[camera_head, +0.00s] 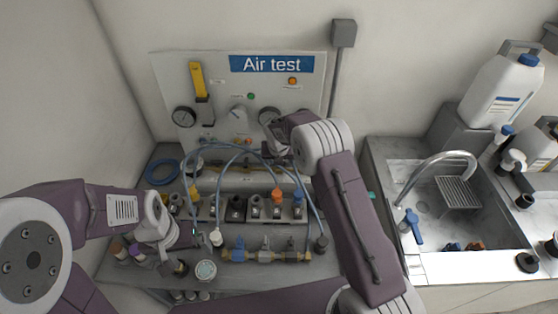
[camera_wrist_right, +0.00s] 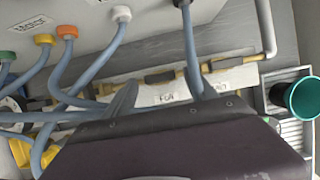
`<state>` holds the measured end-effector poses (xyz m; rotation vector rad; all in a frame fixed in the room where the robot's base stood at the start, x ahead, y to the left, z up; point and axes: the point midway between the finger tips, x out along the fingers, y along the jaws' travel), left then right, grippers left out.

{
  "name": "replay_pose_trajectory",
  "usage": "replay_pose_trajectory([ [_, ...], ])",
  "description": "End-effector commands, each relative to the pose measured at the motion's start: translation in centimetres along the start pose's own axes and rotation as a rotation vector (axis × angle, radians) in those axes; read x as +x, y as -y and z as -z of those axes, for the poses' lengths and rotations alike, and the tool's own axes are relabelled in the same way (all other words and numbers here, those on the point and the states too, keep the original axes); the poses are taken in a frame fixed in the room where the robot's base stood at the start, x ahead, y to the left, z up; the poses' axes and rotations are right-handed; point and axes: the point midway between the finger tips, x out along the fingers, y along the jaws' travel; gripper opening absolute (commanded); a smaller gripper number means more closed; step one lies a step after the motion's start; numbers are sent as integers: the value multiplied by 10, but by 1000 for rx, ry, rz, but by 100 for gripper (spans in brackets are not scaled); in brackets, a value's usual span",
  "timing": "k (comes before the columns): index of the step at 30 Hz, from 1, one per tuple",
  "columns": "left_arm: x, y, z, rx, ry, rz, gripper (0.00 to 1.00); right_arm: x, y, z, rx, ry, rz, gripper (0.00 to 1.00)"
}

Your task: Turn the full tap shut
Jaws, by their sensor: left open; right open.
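In the right wrist view a yellow pipe (camera_wrist_right: 222,64) crosses behind the hoses, with dark parts along it. A white label below it (camera_wrist_right: 167,97) seems to read "FULL". A dark part (camera_wrist_right: 160,77) sits just above this label, perhaps the full tap; its handle position is unclear. My right gripper (camera_wrist_right: 163,92) is open, its grey fingers on either side of the label, with nothing seen between them. In the head view my right gripper (camera_head: 279,152) is in front of the panel, partly hidden by its arm. My left gripper (camera_head: 194,238) is open at the lower left bench.
Blue-grey hoses (camera_head: 227,163) loop in front of the pipe, close to my right gripper. The Air test panel (camera_head: 160,72) carries gauges and a yellow lever. A brass manifold (camera_head: 265,257) with small taps lies at the bench front. A sink (camera_head: 460,222) is at right.

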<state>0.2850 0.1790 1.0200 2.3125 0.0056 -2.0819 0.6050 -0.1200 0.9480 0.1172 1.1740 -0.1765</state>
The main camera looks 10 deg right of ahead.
Motion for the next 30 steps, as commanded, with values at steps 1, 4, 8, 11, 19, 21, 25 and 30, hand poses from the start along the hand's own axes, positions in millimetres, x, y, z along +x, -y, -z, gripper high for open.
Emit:
replay_pose_trajectory([
  [1,0,0,0,0,0,0,100,1,0,0,0,1,0,65],
  [4,0,0,0,0,0,0,100,1,0,0,0,1,0,65],
  [8,0,0,0,0,0,0,100,1,0,0,0,1,0,52],
  [11,0,0,0,0,0,0,100,1,0,0,0,1,0,24],
  [19,0,0,0,0,0,0,100,0,0,0,11,1,4,3],
  [21,0,0,0,0,0,0,100,0,-1,-1,25,2,10,3],
  [25,-1,0,0,0,0,0,100,0,-2,-1,77,2,32,3],
  [30,-4,0,0,0,0,0,100,-1,-3,-2,194,3,80,3],
])
